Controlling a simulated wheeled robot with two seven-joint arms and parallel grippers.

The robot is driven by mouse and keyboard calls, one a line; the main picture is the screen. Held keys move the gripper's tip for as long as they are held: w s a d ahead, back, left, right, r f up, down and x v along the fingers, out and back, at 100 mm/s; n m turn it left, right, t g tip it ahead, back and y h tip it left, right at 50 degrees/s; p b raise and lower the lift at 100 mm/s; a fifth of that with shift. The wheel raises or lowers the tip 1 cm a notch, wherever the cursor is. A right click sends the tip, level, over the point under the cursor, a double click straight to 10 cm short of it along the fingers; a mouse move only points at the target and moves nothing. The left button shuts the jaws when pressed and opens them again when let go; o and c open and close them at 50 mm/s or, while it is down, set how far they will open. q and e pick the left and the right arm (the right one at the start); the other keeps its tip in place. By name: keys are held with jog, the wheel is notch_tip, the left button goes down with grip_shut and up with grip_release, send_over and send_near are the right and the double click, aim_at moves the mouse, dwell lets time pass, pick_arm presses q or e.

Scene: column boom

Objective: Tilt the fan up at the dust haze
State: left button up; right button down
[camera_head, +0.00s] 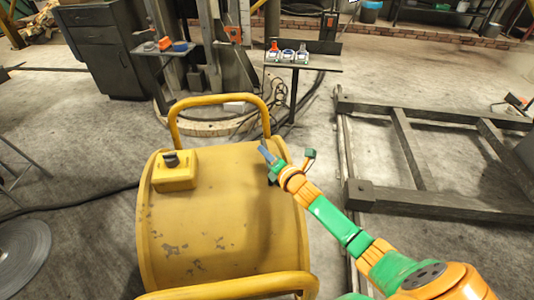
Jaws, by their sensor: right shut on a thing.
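The fan (235,215) is a large yellow drum with scuffed paint, standing on the floor in front of me. A yellow tube handle (215,99) rises at its far end, and another yellow handle (230,287) crosses its near end. A small yellow box with a dark knob (174,170) sits on its upper left. My right gripper (268,155) reaches in from the lower right. It is shut on the fan at its far right edge, near the foot of the far handle. The exact contact is too small to make out. My left gripper is out of view. No dust haze is clear.
A small dark stand (318,66) with several small items is beyond the fan. A dark drawer cabinet (105,45) stands at the back left. A heavy steel frame (410,150) lies on the floor to the right. A dark cable (85,203) runs to the fan's left side.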

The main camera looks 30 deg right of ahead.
jog(key=a+r+p, duration=0.1)
jog(key=w+a+r, duration=0.1)
jog(key=a, duration=0.1)
jog(key=shift+a+n+p, duration=0.15)
jog(key=shift+n+p, duration=0.2)
jog(key=shift+n, duration=0.05)
jog(key=n+g+h, duration=0.1)
jog(key=n, duration=0.1)
send_over(230, 168)
jog(key=shift+w+a+r, duration=0.15)
jog(key=shift+w+r, duration=0.15)
jog(key=shift+r, duration=0.15)
jog(key=c, duration=0.8)
grip_release()
jog(key=shift+s+r+p, duration=0.2)
jog(key=shift+s+p, duration=0.15)
jog(key=shift+p, duration=0.05)
jog(key=p+v, duration=0.1)
jog(key=v, duration=0.5)
jog(key=shift+s+p, duration=0.15)
jog(key=shift+p, duration=0.25)
